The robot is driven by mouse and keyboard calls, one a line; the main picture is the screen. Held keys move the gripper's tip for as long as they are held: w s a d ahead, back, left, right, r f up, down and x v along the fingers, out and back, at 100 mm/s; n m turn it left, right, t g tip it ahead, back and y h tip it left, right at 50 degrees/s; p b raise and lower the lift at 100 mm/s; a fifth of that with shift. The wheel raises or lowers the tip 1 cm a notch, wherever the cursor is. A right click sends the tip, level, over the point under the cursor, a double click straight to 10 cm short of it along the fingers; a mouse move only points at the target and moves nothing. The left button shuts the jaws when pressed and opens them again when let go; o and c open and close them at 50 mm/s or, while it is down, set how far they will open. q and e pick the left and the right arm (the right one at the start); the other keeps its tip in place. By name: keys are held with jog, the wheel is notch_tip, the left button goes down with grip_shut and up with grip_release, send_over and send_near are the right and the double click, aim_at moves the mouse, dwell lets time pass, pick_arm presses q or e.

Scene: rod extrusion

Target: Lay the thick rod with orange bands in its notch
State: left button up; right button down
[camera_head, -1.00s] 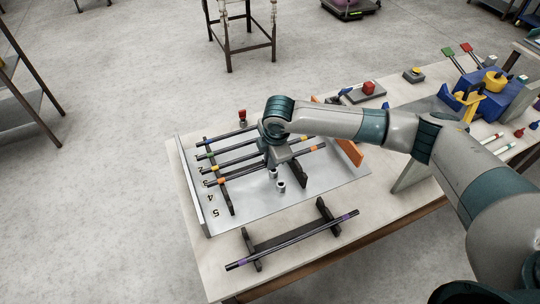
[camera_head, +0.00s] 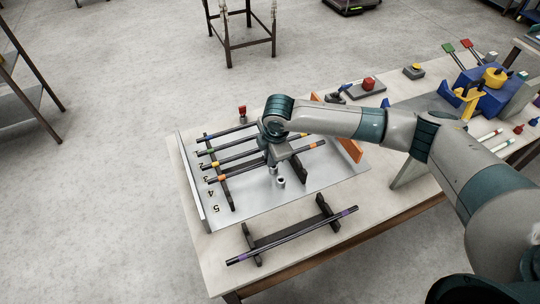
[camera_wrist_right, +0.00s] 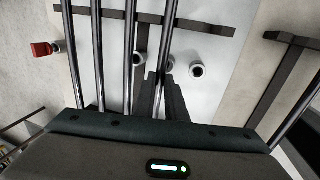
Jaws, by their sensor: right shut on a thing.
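The thick dark rod with orange bands (camera_head: 240,171) lies across the rack in the head view, on the front side of the yellow-banded rod (camera_head: 229,162). My right gripper (camera_head: 273,163) is over its middle and shut on it; the wrist hides that part of the rod. In the right wrist view the rod (camera_wrist_right: 170,30) runs between the dark fingers (camera_wrist_right: 160,85). The rod's left end is at the notched rack bar (camera_head: 224,188), near numbers 3 and 4. Whether it is seated in a notch or just above it, I cannot tell. My left gripper is out of view.
Green-banded (camera_head: 225,149) and blue-banded rods lie further back on the rack. A purple-banded rod (camera_head: 290,238) rests on a separate stand in front. Small pale cylinders (camera_head: 281,182) stand on the grey plate near the gripper. An orange block (camera_head: 350,150) stands on the right.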

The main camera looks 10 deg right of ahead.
dwell(0.3)
jog(key=c, duration=1.7)
grip_release()
jog(key=shift+r, duration=0.15)
jog(key=b+v, duration=0.4)
jog(key=v, duration=1.3)
